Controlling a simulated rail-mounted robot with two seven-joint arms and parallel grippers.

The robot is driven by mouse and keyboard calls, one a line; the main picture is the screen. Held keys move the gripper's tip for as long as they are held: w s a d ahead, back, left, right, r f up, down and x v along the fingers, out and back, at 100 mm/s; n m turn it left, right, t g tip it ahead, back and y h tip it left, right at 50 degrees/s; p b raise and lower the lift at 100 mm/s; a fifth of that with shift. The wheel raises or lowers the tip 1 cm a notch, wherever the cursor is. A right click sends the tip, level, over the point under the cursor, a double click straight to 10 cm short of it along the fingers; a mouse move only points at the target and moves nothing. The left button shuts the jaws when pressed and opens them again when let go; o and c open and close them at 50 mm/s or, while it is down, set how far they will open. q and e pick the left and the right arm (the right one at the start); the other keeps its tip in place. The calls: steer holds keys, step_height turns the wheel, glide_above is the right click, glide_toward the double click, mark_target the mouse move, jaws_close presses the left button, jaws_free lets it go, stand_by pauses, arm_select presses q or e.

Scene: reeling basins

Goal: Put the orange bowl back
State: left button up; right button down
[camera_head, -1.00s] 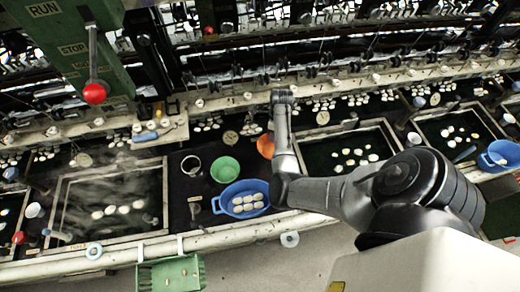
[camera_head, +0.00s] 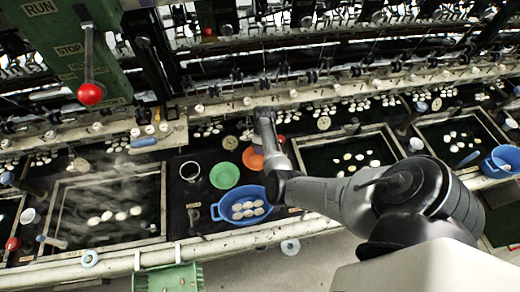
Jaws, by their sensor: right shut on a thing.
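The orange bowl (camera_head: 251,159) is beside my right forearm, to the right of the green bowl (camera_head: 224,175) and above the back of the blue basin (camera_head: 227,214) in the picture. The arm covers its right part. My right gripper (camera_head: 266,146) is shut on the orange bowl; its fingertips are mostly hidden by my arm. I cannot tell how high the bowl is above the dark worktop. My left gripper is not in view.
The blue basin holds several white cocoons. A white-rimmed round cup (camera_head: 190,171) stands left of the green bowl. Framed water basins lie left (camera_head: 60,215) and right (camera_head: 390,133). A green lever box (camera_head: 70,45) is at upper left.

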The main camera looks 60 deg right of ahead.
steer(key=shift+f, duration=0.15)
steer(key=c, duration=1.4)
jaws_free()
steer(key=shift+o, duration=0.6)
